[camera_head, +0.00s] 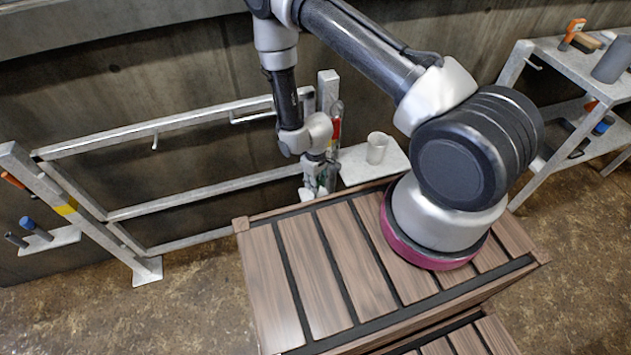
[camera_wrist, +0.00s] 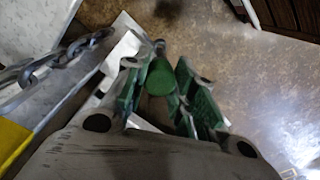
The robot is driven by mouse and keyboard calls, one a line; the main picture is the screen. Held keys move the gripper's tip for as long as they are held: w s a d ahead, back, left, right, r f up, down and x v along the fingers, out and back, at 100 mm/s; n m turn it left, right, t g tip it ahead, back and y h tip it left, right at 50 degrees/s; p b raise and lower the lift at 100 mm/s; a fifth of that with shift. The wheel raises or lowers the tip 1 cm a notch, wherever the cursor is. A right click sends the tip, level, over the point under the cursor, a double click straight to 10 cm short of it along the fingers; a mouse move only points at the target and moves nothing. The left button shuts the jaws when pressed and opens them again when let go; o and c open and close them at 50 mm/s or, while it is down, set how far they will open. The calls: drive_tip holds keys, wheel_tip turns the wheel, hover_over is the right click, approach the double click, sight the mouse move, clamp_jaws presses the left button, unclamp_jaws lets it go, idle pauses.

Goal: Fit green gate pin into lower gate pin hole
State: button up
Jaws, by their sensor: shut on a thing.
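My gripper (camera_wrist: 160,98) is shut on the green gate pin (camera_wrist: 158,76), whose rounded green end shows between the green finger pads in the wrist view. In the head view my gripper (camera_head: 319,180) points down beside the right gate post (camera_head: 328,90), near the small white shelf. The pin cannot be made out clearly in the head view. The metal gate frame (camera_head: 205,190) stands along the wall to the left of my gripper. I cannot make out the lower gate pin hole in either view.
A pale cup (camera_head: 377,148) stands on the small shelf (camera_head: 395,166) right of my gripper. A chain (camera_wrist: 62,58) hangs close by in the wrist view. The slatted wooden top (camera_head: 335,265) lies in front. The left post (camera_head: 60,205) carries a shelf with cylinders.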

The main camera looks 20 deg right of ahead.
drive_tip(key=shift+f, duration=4)
drive_tip(key=o, duration=1.1)
drive_tip(key=shift+c, duration=0.4)
drive_tip(key=shift+r, duration=3.5)
